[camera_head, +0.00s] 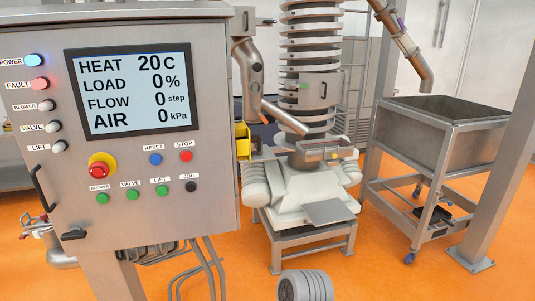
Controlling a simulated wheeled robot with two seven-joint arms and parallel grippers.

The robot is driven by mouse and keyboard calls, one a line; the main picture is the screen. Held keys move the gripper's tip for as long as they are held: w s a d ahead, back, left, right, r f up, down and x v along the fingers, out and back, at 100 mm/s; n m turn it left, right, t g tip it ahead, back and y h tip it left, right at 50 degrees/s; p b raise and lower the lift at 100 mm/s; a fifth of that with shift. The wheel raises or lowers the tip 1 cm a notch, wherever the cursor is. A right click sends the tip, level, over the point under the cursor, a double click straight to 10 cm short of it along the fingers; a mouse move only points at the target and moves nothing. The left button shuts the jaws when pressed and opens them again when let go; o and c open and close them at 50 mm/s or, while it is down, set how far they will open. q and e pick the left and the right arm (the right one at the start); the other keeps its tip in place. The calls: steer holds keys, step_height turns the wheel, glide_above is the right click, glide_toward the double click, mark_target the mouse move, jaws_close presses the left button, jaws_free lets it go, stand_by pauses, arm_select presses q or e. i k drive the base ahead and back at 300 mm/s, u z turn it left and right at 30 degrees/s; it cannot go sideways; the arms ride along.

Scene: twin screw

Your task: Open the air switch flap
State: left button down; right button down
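A grey control cabinet (215,215) fills the left of the head view. Its screen (131,92) reads HEAT 20 C, LOAD 0 %, FLOW 0 step and AIR 0 kPa. A yellow box-like part (243,140) shows at the cabinet's right edge, partly hidden behind it. I cannot tell whether this is the air switch, and no flap can be made out clearly. Neither of my grippers is in view.
A spiral conveyor (318,50) stands behind on a white base, with a small plate (328,212) at its front. A steel hopper (440,140) on a wheeled frame is at right. A ribbed grey cylinder (305,287) is cut off below. Orange floor is partly free.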

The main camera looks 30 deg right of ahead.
mark_target(243, 152)
steer(key=k, duration=0.15)
steer(key=z, duration=2.3)
steer(key=i, duration=1.4)
steer(key=u, duration=2.25)
steer(key=i, duration=0.5)
steer(key=u, duration=0.85)
steer(key=k, duration=0.45)
steer(key=z, duration=0.35)
